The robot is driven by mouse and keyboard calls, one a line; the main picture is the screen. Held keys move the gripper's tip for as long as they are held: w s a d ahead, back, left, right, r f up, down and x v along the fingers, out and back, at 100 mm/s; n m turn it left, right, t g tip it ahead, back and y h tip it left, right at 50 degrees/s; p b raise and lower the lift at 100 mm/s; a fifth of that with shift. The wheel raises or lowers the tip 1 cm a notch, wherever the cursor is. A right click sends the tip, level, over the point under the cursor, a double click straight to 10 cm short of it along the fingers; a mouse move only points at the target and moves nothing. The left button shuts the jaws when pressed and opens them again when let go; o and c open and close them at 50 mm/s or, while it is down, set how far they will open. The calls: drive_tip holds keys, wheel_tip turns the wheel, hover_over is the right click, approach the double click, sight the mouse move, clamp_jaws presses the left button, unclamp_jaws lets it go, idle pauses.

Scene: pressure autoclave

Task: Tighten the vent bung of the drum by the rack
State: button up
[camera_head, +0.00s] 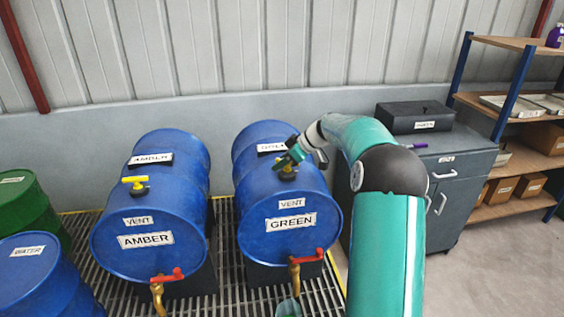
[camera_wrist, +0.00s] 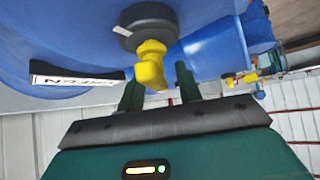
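The blue drum labelled GREEN (camera_head: 262,205) lies on its side on the grating, the nearer of the two large blue drums to the shelf rack (camera_head: 510,75). Its vent bung (camera_head: 287,174) is on top, above the VENT label. In the wrist view the bung has a dark round base (camera_wrist: 148,27) and a yellow handle (camera_wrist: 151,66). My gripper (camera_head: 289,160) is at the bung from above. In the wrist view its fingers (camera_wrist: 158,88) are apart, with the handle's end between them and a gap visible on the right. Contact with the left finger is unclear.
Red-handled taps (camera_head: 168,275) are at the drum fronts. A grey cabinet (camera_head: 455,180) with a black box (camera_head: 415,116) is close on the right. Open floor lies front right.

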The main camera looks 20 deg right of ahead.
clamp_jaws()
